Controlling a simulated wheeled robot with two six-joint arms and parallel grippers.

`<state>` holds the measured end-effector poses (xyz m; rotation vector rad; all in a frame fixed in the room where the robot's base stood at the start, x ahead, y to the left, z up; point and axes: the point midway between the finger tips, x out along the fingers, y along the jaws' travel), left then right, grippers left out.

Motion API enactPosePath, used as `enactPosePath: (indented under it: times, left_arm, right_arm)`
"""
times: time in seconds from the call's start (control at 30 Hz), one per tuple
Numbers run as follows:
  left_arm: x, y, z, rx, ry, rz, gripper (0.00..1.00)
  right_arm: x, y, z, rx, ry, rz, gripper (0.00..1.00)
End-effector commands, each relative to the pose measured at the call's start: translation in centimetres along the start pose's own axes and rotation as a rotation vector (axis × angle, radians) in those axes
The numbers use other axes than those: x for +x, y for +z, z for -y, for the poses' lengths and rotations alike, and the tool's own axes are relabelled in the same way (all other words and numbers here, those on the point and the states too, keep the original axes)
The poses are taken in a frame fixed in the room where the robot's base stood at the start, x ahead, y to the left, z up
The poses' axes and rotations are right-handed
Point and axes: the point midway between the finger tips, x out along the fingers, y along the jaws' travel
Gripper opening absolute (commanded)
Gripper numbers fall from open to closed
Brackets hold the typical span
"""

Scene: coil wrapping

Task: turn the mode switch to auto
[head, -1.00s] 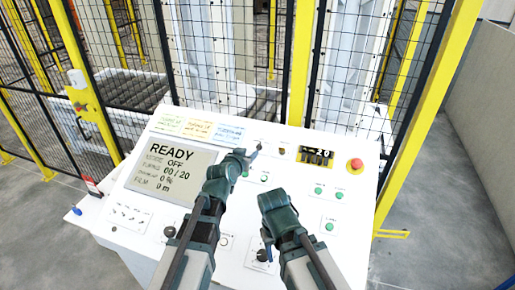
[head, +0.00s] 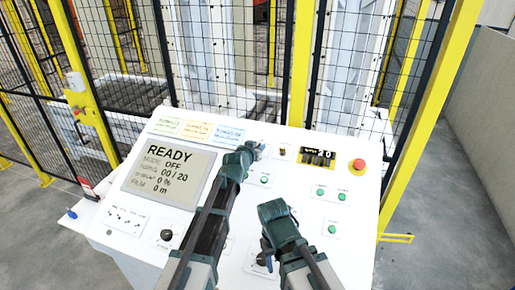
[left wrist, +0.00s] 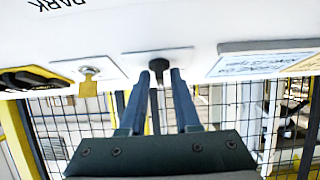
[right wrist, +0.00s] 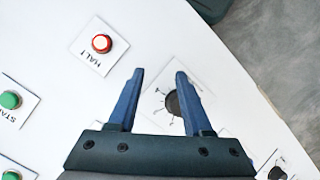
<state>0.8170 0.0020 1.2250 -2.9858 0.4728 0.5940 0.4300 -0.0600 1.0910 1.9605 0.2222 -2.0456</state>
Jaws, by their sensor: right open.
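The white sloped control panel (head: 335,250) carries a screen (head: 168,178) reading READY with mode OFF. My left gripper (left wrist: 162,75) is at the panel's upper edge, its narrowed fingers on either side of a small black knob (left wrist: 158,65). In the head view the left gripper (head: 257,150) hides that knob; its label is not readable. My right gripper (right wrist: 159,72) is open and empty above the lower panel. A black rotary knob (right wrist: 175,104) with marks around it lies by its right finger. I cannot read which knob is the mode switch.
A red stop button (head: 358,166) sits at the panel's upper right, with several green buttons (head: 320,191) below it. Another black knob (head: 167,235) is at lower left. A yellow padlock-like part (left wrist: 89,84) is beside the left gripper. A mesh fence (head: 350,60) stands behind.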

Motion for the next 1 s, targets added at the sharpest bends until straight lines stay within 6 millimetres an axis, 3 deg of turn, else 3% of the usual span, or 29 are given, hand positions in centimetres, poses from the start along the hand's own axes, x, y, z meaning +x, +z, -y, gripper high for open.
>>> enactPosePath:
  times: [0.03,0.13,0.57,1.0]
  left_arm:
    - [0.00,0.00,0.00,0.000,0.000,0.000,0.15]
    - [0.00,0.01,0.00,0.000,0.000,0.000,0.00]
    - [0.00,-0.03,0.10,0.026,0.025,0.000,0.00]
    - [0.12,-0.23,0.50,0.218,0.209,0.000,0.00]
  right_arm:
    - [0.00,0.00,0.00,0.000,0.000,0.000,0.50]
    - [0.00,0.00,0.00,0.000,0.000,0.000,0.50]
    - [-0.03,0.00,0.00,0.000,0.000,0.000,0.50]
    - [-0.44,0.02,-0.04,0.001,0.000,0.000,0.50]
